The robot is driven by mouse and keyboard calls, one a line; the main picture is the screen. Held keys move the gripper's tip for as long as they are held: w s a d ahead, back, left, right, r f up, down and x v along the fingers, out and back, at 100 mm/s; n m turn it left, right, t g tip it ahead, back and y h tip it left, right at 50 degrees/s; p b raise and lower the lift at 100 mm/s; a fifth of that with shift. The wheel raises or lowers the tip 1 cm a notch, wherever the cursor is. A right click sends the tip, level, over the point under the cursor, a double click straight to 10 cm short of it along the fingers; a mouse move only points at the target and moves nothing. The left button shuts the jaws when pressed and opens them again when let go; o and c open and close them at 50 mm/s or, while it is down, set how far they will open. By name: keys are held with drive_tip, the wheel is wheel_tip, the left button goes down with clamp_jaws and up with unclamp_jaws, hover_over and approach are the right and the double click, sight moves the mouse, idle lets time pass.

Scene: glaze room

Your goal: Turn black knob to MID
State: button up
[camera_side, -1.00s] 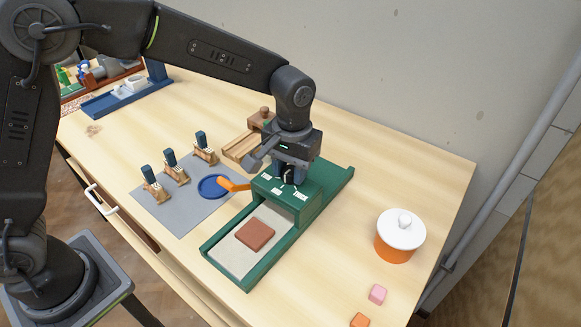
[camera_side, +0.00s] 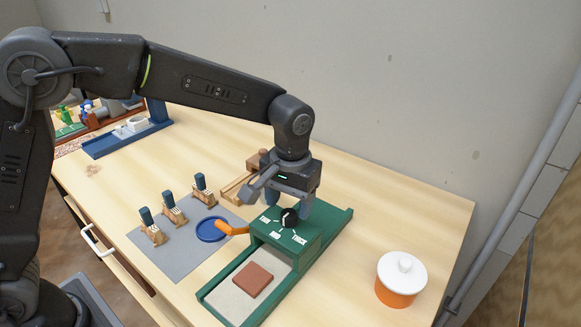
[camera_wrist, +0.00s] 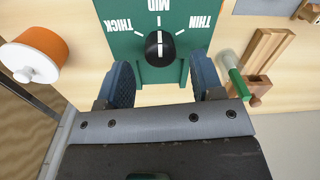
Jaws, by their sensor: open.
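The black knob (camera_side: 289,217) stands on top of the green housing (camera_side: 312,238), among white labels THIN, MID and THICK. In the wrist view the knob (camera_wrist: 160,48) shows a white pointer line aimed at MID (camera_wrist: 158,6), with THICK to the left and THIN to the right. My gripper (camera_side: 289,208) is above the housing, clear of the knob. In the wrist view its two blue fingers (camera_wrist: 162,75) are spread wide with nothing between them, and the knob lies just beyond their tips.
An orange handle (camera_side: 232,229) sticks out left of the housing near a blue dish (camera_side: 212,229). A reddish-brown tile (camera_side: 253,280) lies in the green tray. Several blue-handled tools (camera_side: 174,209) stand on a grey mat. A white-lidded orange pot (camera_side: 401,280) stands right, with bare table around it.

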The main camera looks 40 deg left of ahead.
sight(290, 214)
wheel_tip(290, 214, up, 11)
drive_tip(key=shift+d, duration=0.15)
idle(0.4)
